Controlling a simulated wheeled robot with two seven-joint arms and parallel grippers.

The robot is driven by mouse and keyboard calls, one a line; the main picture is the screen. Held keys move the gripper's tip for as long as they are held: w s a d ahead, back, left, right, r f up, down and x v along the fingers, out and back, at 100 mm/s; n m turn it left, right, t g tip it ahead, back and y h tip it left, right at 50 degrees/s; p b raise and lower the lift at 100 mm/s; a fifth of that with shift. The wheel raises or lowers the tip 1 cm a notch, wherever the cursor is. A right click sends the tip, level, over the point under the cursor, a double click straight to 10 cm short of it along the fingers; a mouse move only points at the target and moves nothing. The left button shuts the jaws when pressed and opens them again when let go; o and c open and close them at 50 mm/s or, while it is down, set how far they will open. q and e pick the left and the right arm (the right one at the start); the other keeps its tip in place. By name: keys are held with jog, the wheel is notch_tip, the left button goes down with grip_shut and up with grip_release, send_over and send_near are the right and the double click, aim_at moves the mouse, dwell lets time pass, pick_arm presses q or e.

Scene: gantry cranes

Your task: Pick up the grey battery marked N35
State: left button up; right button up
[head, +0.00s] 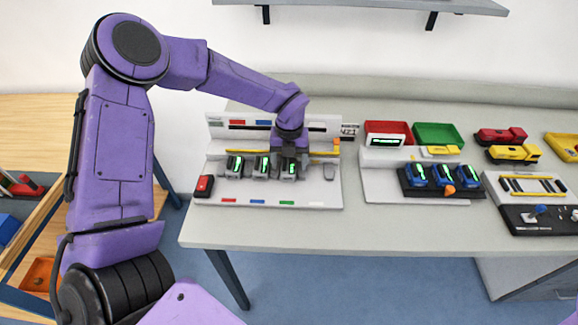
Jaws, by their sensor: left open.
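Three dark grey batteries with green displays stand in a row on the white station (325,197): a left one (235,168), a middle one (261,168) and a right one (288,172). The markings are too small to read, so I cannot tell which is N35. My left gripper (289,160) points down over the right battery and is open. Its fingers partly hide that battery's top, and I cannot tell whether they touch it. My right gripper is not in view.
A red box (204,185) sits at the station's left front. A yellow bar (325,153) runs behind the batteries. To the right are a red bin (387,127), a green bin (438,130) and blue batteries (444,174) in a black holder. The table front (270,228) is clear.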

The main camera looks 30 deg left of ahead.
pick_arm(q)
jog(key=shift+s+r, duration=0.15)
jog(key=shift+s, duration=0.2)
jog(key=c, duration=1.3)
